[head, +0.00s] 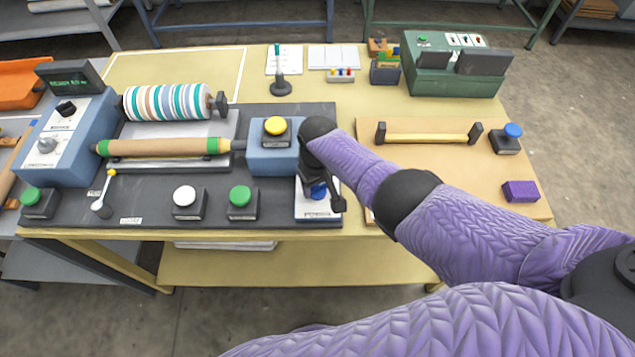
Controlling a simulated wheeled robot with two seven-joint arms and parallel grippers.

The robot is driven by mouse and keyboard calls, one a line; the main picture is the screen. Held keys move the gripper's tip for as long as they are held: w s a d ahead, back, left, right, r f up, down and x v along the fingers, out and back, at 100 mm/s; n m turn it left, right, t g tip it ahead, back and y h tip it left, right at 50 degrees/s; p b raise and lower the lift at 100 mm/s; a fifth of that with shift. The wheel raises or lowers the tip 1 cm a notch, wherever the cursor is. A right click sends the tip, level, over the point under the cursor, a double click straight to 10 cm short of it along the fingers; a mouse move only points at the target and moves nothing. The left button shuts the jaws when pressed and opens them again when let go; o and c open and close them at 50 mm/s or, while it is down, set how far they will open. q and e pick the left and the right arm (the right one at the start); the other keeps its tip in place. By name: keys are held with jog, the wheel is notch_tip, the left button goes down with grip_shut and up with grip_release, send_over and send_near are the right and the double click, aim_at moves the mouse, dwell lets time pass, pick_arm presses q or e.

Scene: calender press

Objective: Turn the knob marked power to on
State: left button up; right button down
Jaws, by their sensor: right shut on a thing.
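My right gripper (323,193) is at the front right corner of the dark press base, pointing down over a small white plate (316,212). It is shut on a blue knob (318,190) on that plate, which the gripper and wrist partly hide. The plate's marking is too small to read, so I cannot tell whether it says power. A black knob (66,108) and a grey knob (47,146) sit on the blue control box at the left; their labels are also unreadable. My left gripper is not in view.
The press holds a striped roller (168,102) and a tan roller (155,147). A yellow button (275,126), white button (185,196) and green button (240,196) stand near my right gripper. A brown board (450,180) lies under my right arm.

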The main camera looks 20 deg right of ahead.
jog(key=shift+w, duration=0.1)
jog(key=shift+c, duration=0.3)
grip_release()
notch_tip(320, 180, up, 10)
jog(key=p, duration=0.6)
jog(key=shift+f, duration=0.2)
jog(key=shift+r, duration=0.2)
